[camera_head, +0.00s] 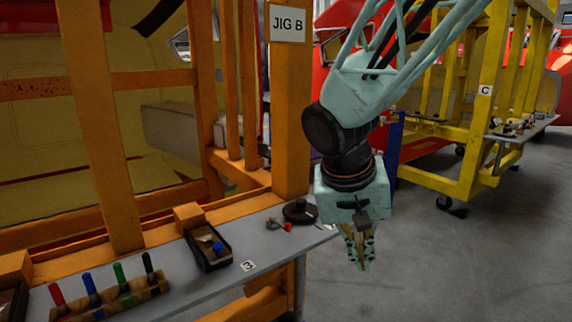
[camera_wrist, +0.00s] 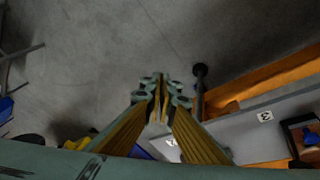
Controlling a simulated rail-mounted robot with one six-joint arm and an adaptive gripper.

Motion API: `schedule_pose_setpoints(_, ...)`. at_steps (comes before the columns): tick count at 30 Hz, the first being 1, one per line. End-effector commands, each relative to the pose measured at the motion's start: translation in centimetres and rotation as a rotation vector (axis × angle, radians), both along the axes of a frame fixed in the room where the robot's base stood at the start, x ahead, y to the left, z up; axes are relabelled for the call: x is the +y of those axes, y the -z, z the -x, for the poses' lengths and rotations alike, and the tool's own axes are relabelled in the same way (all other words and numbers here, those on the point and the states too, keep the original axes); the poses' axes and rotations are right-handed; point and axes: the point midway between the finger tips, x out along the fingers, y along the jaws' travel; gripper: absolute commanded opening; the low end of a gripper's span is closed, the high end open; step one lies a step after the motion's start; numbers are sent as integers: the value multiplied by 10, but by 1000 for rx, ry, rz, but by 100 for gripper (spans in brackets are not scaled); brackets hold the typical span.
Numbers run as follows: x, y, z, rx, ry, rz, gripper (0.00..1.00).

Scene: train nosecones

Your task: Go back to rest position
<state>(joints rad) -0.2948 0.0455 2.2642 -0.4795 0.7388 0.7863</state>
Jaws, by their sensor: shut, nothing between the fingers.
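My gripper (camera_head: 361,258) hangs pointing down in the head view, just off the right end of the grey shelf (camera_head: 265,250). It is over open floor and touches nothing that I can see. In the wrist view my gripper (camera_wrist: 162,80) has its fingertips together, with nothing held. The arm comes down from the upper right of the head view.
The shelf carries a dark tray (camera_head: 207,246), a block of coloured markers (camera_head: 110,292) and a black round object (camera_head: 300,211). The orange JIG B frame (camera_head: 290,120) stands behind. A yellow wheeled frame (camera_head: 468,150) stands back right. Grey floor (camera_head: 450,260) is clear.

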Motion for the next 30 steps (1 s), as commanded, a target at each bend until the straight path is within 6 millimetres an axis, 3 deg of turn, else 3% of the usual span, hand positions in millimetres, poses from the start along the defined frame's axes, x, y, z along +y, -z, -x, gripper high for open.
schedule_pose_setpoints(15, -34, -47, 72, -1, -25, -56, 0)
schedule_pose_setpoints(30, -51, -78, 144, -15, -66, -114, 0)
